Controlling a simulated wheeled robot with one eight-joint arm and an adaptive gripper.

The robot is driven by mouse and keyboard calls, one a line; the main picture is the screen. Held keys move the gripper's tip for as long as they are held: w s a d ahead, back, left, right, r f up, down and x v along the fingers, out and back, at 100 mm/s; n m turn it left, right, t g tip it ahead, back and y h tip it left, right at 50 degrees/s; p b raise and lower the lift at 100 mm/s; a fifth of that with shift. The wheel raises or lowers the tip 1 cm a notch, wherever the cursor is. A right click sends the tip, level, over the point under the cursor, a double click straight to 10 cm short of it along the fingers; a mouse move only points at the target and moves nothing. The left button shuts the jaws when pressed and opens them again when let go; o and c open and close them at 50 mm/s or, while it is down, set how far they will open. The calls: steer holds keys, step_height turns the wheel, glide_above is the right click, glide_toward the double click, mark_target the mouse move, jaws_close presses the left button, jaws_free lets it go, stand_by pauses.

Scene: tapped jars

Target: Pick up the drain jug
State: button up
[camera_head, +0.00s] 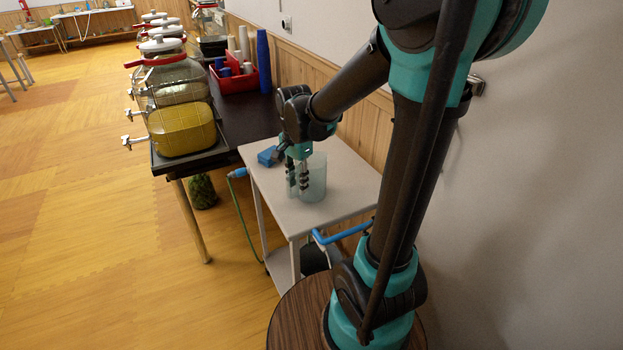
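The drain jug (316,181), a pale translucent blue-grey vessel, stands upright on the white cart top (336,209). My gripper (298,188) points down at the jug's left side, its fingers low near the wall. The two fingers show with a narrow gap between them. I cannot tell whether the jug's wall or a handle lies between them, or whether they touch it. The gripper hides part of the jug's left side.
A blue block-like item (267,156) lies on the cart behind the gripper. A dark table (236,122) to the left holds tapped jars, the nearest with yellow liquid (182,129), and a red caddy (243,80). A wood-panelled wall (352,131) runs close along the right.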

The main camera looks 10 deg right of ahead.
steer(key=shift+f, duration=0.35)
jaws_close()
steer(key=shift+r, duration=0.1)
stand_by(0.3)
step_height(320, 180, up, 20)
stand_by(0.6)
